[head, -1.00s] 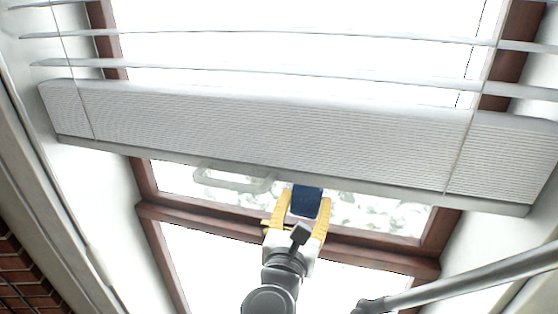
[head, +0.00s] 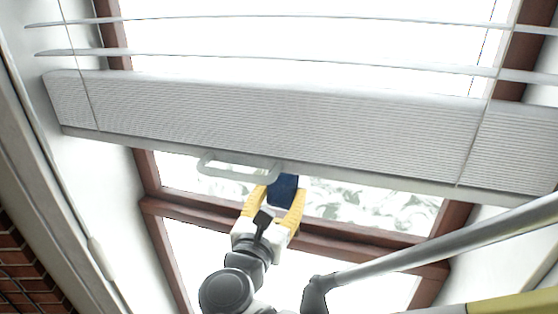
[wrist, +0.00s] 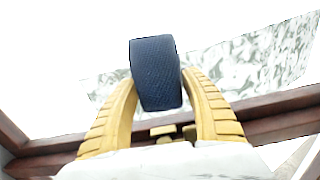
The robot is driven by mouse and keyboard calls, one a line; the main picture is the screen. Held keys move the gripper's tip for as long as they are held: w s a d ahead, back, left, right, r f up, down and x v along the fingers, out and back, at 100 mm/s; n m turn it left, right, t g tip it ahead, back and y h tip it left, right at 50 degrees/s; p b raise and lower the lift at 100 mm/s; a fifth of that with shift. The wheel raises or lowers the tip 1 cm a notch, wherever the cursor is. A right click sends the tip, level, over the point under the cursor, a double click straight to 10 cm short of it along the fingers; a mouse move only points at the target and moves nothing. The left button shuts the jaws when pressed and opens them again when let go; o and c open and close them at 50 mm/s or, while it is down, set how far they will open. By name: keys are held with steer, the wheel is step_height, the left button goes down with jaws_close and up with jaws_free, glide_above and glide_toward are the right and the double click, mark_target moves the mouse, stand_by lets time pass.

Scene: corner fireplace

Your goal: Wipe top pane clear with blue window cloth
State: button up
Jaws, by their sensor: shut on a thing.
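My gripper (head: 281,198) has yellow fingers shut on the blue window cloth (head: 284,186), a dark blue folded pad. The cloth also shows upright between the fingers in the wrist view (wrist: 156,72). It is held in front of the lower strip of the top pane (head: 350,200), just below the blind. Whether the cloth touches the glass I cannot tell. Patchy grey-white smears (wrist: 255,62) show on the pane to the right of the cloth, with a fainter patch at its left. The upper part of the pane is partly hidden by the blind.
A white slatted blind (head: 270,125) with a thick stacked bottom hangs across the window, close above my gripper. A pale handle (head: 238,172) sits just left of the cloth. A brown wooden crossbar (head: 340,245) runs below the top pane. Brickwork (head: 20,265) is at lower left.

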mark_target(241, 186)
steer(key=shift+w+a+b, duration=0.4)
steer(key=shift+w+a, duration=0.1)
steer(key=shift+a, duration=0.9)
steer(key=shift+w+a+b, duration=0.4)
steer(key=shift+w+a, duration=0.15)
steer(key=shift+a, duration=0.9)
steer(key=shift+w+a+b, duration=0.4)
steer(key=shift+w+a, duration=0.1)
steer(key=shift+a, duration=0.9)
steer(key=shift+s, duration=0.1)
steer(key=shift+v, duration=2.95)
steer(key=v, duration=0.3)
steer(key=shift+w+d+r, duration=0.3)
steer(key=shift+w+d, duration=0.1)
steer(key=shift+w, duration=0.7)
steer(key=shift+w+d+r, duration=0.3)
steer(key=shift+w+d, duration=0.1)
steer(key=shift+w, duration=0.7)
steer(key=shift+w+d+r, duration=0.3)
steer(key=shift+w+d, duration=0.1)
steer(key=shift+w, duration=0.7)
